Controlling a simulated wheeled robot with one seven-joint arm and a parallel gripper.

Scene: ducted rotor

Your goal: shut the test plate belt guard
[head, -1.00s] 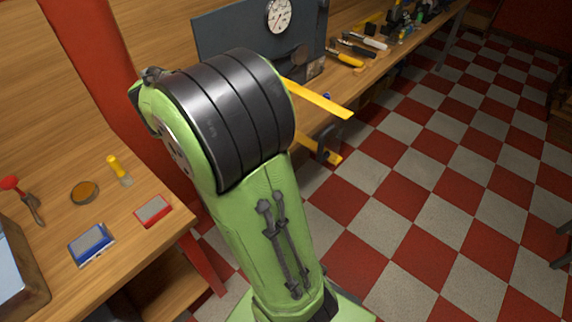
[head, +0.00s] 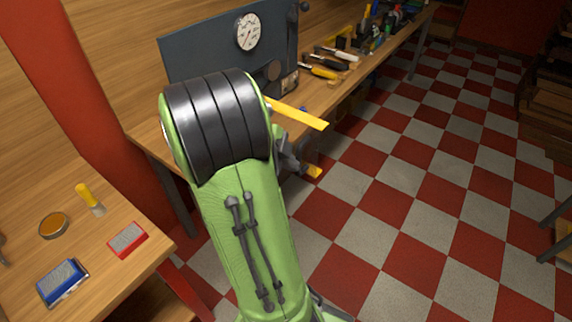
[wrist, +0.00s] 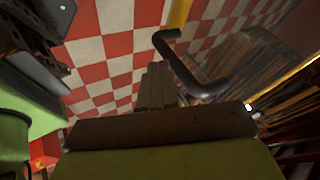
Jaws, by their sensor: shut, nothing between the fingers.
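The blue-grey test plate (head: 200,52) stands upright on the long bench in the head view. Two yellow bars, which look like edges of the belt guard (head: 300,115), jut out from it to the right, so the guard appears swung open. My arm hides its inner part. A dark bent handle (wrist: 205,85) shows in the wrist view, just right of my gripper (wrist: 155,75), whose fingers are shut and empty. The fingers look close to the handle; I cannot tell whether they touch. In the head view my gripper is mostly hidden behind my arm.
A dial gauge (head: 247,32) is on the plate. The near-left table (head: 130,268) holds a blue box (head: 62,282) and a red box (head: 128,240).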

